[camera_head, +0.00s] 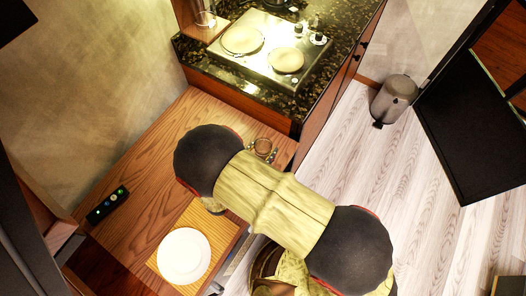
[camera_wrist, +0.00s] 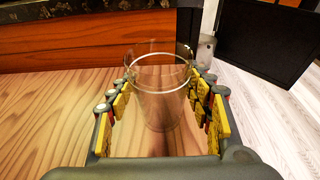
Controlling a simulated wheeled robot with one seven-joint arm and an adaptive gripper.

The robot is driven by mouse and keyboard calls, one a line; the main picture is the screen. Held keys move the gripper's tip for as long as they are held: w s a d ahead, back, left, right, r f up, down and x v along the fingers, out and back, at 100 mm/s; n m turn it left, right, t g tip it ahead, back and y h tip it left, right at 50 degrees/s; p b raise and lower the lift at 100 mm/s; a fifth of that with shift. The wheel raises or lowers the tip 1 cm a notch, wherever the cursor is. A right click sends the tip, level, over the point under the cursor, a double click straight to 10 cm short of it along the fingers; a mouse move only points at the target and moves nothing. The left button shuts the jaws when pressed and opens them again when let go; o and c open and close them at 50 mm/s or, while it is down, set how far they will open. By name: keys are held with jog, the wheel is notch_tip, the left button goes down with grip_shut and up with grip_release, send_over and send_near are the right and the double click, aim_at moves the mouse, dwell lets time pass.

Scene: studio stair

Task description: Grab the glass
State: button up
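A clear, empty drinking glass (camera_wrist: 160,100) stands upright on the wooden table in the wrist view. My gripper (camera_wrist: 160,84) is open, with its yellow-padded fingers on either side of the glass. The glass is between the fingers; I cannot tell whether either pad touches it. In the head view the round rim of the glass (camera_head: 263,146) shows just beyond my arm, near the table's edge by the counter. My arm hides most of the gripper there.
The wooden table (camera_head: 140,150) carries a placemat (camera_head: 205,222) with a white plate (camera_head: 184,255) and a black remote-like device (camera_head: 108,205). A dark stone counter (camera_head: 350,45) with a hob rises behind. A bin (camera_head: 393,98) stands on the pale floor at right.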

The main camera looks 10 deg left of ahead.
jog(key=c, duration=0.9)
